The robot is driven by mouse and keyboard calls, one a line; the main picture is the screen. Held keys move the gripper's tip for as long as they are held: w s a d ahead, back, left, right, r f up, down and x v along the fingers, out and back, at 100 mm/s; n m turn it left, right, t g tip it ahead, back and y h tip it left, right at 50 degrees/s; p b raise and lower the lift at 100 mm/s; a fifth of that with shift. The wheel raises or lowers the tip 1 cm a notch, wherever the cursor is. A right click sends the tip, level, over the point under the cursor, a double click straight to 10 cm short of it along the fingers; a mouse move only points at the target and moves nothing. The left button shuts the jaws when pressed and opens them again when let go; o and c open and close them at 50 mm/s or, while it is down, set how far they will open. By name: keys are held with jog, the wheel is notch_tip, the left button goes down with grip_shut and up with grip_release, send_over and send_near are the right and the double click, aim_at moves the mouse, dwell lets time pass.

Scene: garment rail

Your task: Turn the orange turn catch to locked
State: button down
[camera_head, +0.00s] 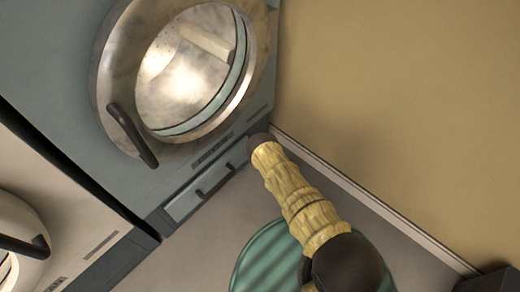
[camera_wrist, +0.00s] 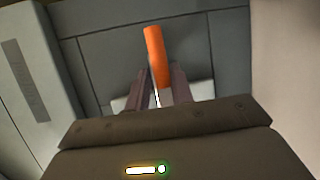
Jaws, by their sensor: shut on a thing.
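The orange turn catch (camera_wrist: 155,48) shows in the wrist view as a short bar, nearly upright in the picture and tilted slightly. It stands in front of a grey panel with a pale plate (camera_wrist: 199,90) behind. My gripper (camera_wrist: 157,82) has its two dark fingers closed around the catch's lower part, which they partly hide. In the head view my gripper (camera_head: 258,141) is a dark end at the machine's lower right corner. The catch is hidden from the head view.
A blue-grey machine (camera_head: 60,60) has a round glass door (camera_head: 190,75) with a dark handle (camera_head: 132,135) and a lower drawer with a small handle (camera_head: 214,181). A tan wall (camera_head: 400,90) stands close on the right. A green round item (camera_head: 262,262) lies below my arm.

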jog(key=shift+s+a+f, duration=0.1)
jog(key=shift+s+f, duration=0.1)
jog(key=shift+f, duration=0.25)
jog(key=c, duration=1.4)
grip_release()
jog(key=shift+f, duration=0.1)
jog(key=shift+w, duration=0.1)
jog(key=shift+r, duration=0.25)
jog(key=shift+d, duration=0.2)
